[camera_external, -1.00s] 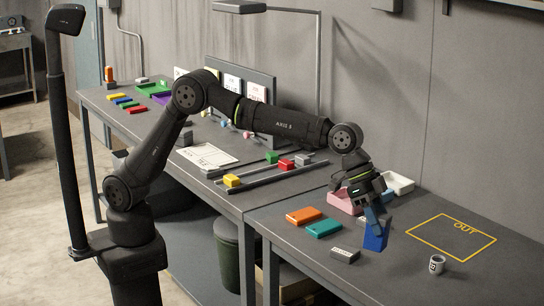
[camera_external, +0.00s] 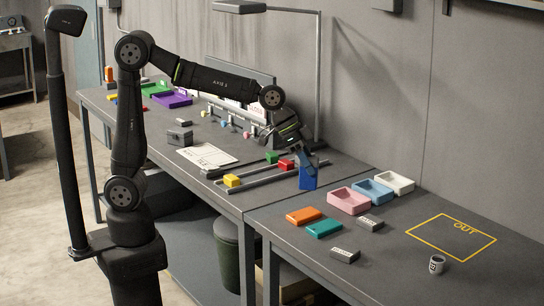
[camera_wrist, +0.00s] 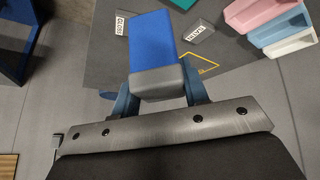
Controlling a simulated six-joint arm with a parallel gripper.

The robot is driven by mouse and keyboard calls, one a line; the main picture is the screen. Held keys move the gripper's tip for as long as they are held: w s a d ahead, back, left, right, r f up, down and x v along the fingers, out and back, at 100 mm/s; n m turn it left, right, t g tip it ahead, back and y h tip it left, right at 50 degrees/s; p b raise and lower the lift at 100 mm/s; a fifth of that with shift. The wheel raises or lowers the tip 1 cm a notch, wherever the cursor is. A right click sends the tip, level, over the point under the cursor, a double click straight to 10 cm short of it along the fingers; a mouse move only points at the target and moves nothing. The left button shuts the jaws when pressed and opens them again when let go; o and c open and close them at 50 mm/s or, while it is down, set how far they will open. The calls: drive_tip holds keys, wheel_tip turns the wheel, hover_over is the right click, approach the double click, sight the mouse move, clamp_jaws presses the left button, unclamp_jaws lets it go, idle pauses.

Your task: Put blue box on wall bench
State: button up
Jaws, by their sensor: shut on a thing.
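The blue box (camera_external: 308,172) is held upright-ish in my gripper (camera_external: 303,152), in the external view. It hangs above the bench along the wall, near the seam between the left bench section (camera_external: 222,146) and the right section (camera_external: 395,275). In the wrist view, the blue box (camera_wrist: 163,36) sticks out beyond my gripper (camera_wrist: 160,84), which is shut on its near end. I cannot tell from the pictures which section is called the wall bench.
The yellow OUT outline (camera_external: 430,235) is empty. Rails with coloured blocks (camera_external: 232,180) lie left of the blue box.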

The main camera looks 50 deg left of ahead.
drive_tip(key=w+d+f, duration=0.1)
drive_tip(key=w+d, duration=0.2)
drive_tip(key=d, duration=0.7)
drive_tip(key=w+d+f+t, duration=0.1)
drive_tip(key=w+d, duration=0.1)
drive_tip(key=d, duration=0.8)
drive_tip(key=w+d+f, duration=0.2)
drive_tip(key=w+d, duration=0.1)
drive_tip(key=d, duration=0.7)
drive_tip(key=shift+y, duration=0.4)
drive_tip(key=shift+w+a+f, duration=0.4)
drive_tip(key=shift+w+f, duration=1.35)
drive_tip(key=shift+w, duration=0.1)
drive_tip(key=shift+w+a+f, duration=0.45)
drive_tip(key=shift+w+f, duration=1.35)
drive_tip(key=shift+w+a+f, duration=0.4)
drive_tip(key=shift+w+f, duration=1.35)
drive_tip(key=shift+w, duration=0.1)
drive_tip(key=shift+f, duration=0.2)
drive_tip(key=o, duration=1.1)
drive_tip(key=shift+r, duration=0.1)
